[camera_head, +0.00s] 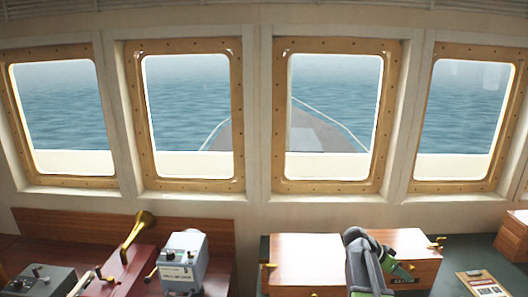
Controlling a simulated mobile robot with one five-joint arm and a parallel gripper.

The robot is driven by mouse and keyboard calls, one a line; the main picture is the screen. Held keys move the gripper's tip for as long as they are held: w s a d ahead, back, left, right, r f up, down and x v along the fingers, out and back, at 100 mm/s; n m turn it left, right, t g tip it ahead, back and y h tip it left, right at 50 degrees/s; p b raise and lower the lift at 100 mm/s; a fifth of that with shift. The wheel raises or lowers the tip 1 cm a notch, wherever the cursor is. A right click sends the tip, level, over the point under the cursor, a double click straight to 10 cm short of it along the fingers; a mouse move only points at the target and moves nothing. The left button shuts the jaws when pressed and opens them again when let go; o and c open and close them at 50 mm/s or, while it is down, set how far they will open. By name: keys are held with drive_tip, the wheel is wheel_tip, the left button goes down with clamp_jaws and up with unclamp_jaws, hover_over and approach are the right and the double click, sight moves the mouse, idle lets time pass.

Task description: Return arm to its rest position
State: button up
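A dark grey, jointed part of my arm with my gripper (368,264) shows at the bottom, right of the middle, in the head view. It stands in front of a wooden box on the counter. The fingertips are not clear, so I cannot tell whether the gripper is open or shut. A green object (397,269) with a small label shows just right of the grey part. I cannot tell whether it is held or only lies behind. The lower part of my arm is cut off by the picture's bottom edge.
A dark green counter (462,250) carries wooden boxes (308,249) and a clipboard (481,284). Framed windows (188,115) stand behind.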

drive_tip(key=s+a+f+n+y+b, duration=0.1)
drive_tip(key=s+a+f+n+y, duration=0.1)
drive_tip(key=a, duration=0.8)
drive_tip(key=s+a+f+n+y+b, duration=0.1)
drive_tip(key=s+a+f+n+y, duration=0.2)
drive_tip(key=a+f+n, duration=0.3)
drive_tip(key=s+a+f+n+y+b, duration=0.1)
drive_tip(key=a+f+n+y, duration=0.3)
drive_tip(key=a, duration=1.2)
drive_tip(key=shift+s+n+y, duration=0.5)
drive_tip(key=shift+s+n, duration=0.4)
drive_tip(key=shift+n, duration=0.3)
drive_tip(key=shift+d, duration=0.1)
